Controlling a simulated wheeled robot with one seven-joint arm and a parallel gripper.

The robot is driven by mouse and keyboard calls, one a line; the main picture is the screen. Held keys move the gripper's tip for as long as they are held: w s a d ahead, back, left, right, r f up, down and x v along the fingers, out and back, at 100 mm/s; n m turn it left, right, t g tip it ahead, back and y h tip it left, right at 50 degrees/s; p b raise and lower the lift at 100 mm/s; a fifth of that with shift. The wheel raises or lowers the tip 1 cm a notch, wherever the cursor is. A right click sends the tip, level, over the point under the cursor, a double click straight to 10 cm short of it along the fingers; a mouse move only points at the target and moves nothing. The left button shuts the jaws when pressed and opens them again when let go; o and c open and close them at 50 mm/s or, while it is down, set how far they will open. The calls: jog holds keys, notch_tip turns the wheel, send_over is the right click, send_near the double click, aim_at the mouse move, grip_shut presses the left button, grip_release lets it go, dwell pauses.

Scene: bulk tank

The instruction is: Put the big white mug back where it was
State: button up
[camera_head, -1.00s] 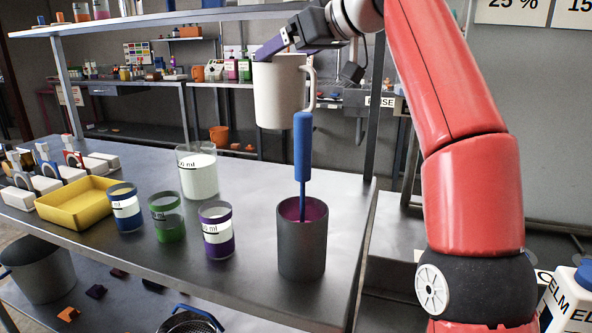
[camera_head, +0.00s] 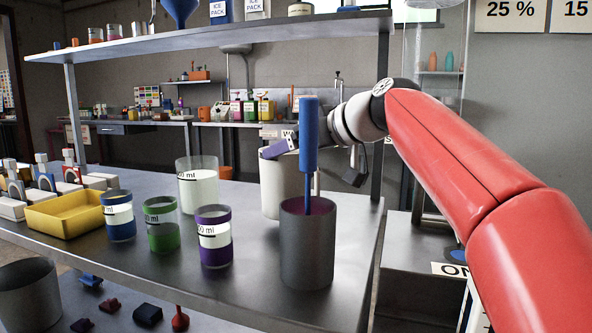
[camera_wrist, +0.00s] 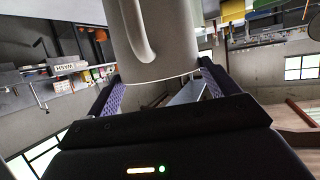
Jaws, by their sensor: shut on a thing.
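The big white mug (camera_head: 272,190) is upright over the bench, just behind a dark grey cup (camera_head: 306,250) that hides its lower right part. I cannot tell whether its base touches the bench. My gripper (camera_head: 281,147) is at the mug's rim, shut on it. In the wrist view the mug (camera_wrist: 178,35) fills the space between the two purple fingers of my gripper (camera_wrist: 160,88), with its handle facing the camera.
A blue-handled tool (camera_head: 309,140) stands in the grey cup, in front of the mug. A tall beaker of white liquid (camera_head: 198,185), purple (camera_head: 214,250), green (camera_head: 162,238) and blue (camera_head: 119,228) beakers and a yellow tray (camera_head: 62,222) stand to the left. A shelf (camera_head: 230,32) runs above.

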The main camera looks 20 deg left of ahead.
jog(key=shift+f+b, duration=0.3)
jog(key=shift+f, duration=0.95)
jog(key=o, duration=1.8)
jog(key=shift+f, duration=0.1)
jog(key=v, duration=1.2)
jog(key=shift+s+r, duration=0.1)
jog(key=shift+r, duration=0.1)
